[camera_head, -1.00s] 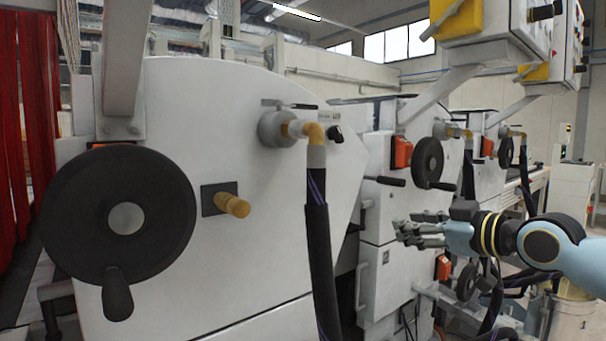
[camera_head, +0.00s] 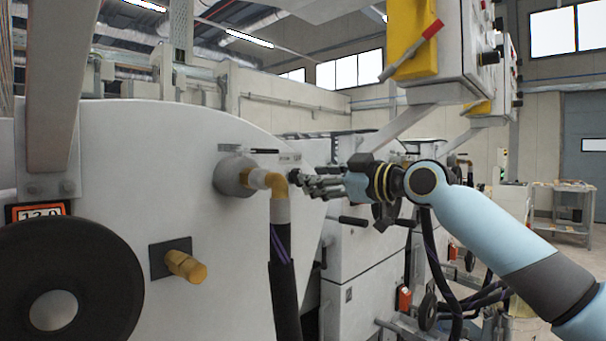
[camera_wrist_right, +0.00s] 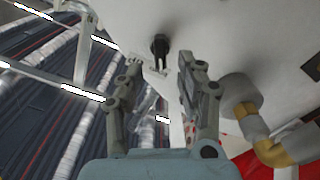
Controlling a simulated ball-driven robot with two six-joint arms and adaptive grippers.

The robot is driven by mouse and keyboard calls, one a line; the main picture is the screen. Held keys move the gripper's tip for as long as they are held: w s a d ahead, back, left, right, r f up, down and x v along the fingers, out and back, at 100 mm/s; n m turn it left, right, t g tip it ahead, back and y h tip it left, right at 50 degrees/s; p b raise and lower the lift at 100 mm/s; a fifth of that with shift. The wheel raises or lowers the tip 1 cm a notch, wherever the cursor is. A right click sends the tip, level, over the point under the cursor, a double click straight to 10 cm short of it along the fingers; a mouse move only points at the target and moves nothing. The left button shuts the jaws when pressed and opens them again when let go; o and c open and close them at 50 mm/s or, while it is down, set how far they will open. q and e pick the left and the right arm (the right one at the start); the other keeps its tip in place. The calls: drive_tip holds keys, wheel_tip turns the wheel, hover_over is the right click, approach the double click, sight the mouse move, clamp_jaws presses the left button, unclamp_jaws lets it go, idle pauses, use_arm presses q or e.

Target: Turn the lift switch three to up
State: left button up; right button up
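A small black switch (camera_wrist_right: 160,46) sticks out of the pale machine panel (camera_wrist_right: 225,35) in the right wrist view. It lies just beyond and between the fingertips of my right gripper (camera_wrist_right: 158,75), whose two fingers are spread apart with nothing between them. In the head view my right gripper (camera_head: 305,186) reaches in from the right, fingers toward the panel right of the pipe elbow. The switch cannot be clearly told from the dark fingertips there. My left gripper is not in view.
A brass pipe elbow (camera_head: 277,184) with a dark hose (camera_head: 284,270) stands close left of my right gripper. A black handwheel (camera_head: 75,275) and a brass knob (camera_head: 186,266) are farther left. A yellow box with a red lever (camera_head: 412,40) hangs above right.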

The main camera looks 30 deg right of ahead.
drive_tip(key=x, duration=0.4)
drive_tip(key=shift+w+a+p, duration=0.1)
drive_tip(key=shift+p, duration=0.2)
clamp_jaws()
